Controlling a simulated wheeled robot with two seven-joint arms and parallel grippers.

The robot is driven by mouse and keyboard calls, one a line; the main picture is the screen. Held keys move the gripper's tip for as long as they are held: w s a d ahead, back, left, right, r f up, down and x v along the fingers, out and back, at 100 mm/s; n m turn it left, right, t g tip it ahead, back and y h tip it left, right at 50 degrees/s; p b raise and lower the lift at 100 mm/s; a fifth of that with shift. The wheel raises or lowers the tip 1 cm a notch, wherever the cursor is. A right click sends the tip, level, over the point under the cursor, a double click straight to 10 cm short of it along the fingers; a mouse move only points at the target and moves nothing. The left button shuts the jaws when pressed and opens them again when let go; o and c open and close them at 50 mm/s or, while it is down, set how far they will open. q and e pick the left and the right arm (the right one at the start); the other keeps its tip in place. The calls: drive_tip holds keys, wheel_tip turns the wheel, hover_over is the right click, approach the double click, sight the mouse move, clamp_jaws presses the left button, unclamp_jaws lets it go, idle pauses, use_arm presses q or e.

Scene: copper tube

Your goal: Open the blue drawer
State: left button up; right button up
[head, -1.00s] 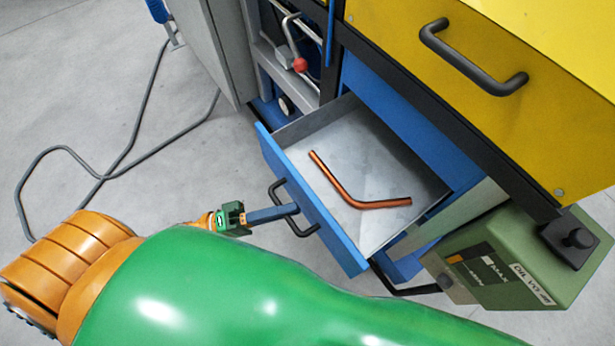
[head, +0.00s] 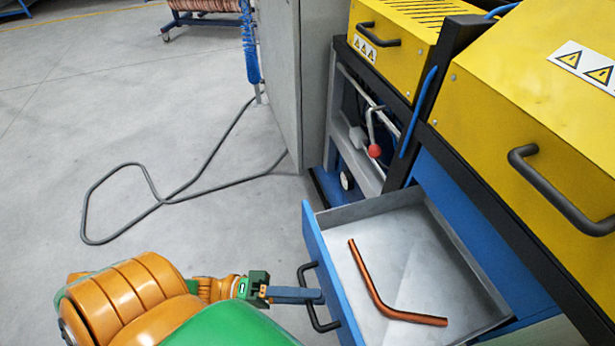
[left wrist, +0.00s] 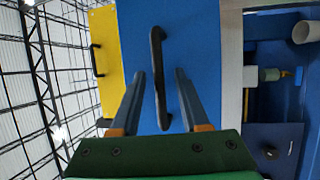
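The blue drawer (head: 329,268) is pulled out of the cabinet at the right of the head view. A bent copper tube (head: 379,289) lies on its grey floor. The drawer's black handle (head: 308,278) is on its front panel. My left gripper (head: 318,296) reaches the handle from the left. In the left wrist view, its two fingers (left wrist: 160,76) stand apart on either side of the black handle (left wrist: 158,48), with visible gaps, in front of the blue panel (left wrist: 200,45). My right gripper is not in view.
Yellow housings with a black handle (head: 562,190) stand above the drawer. A red-knobbed lever (head: 375,150) is in the bay to its left.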

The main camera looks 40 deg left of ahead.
use_arm(q)
drive_tip(key=b+v, duration=0.2)
drive_tip(key=v, duration=0.5)
idle(0.3)
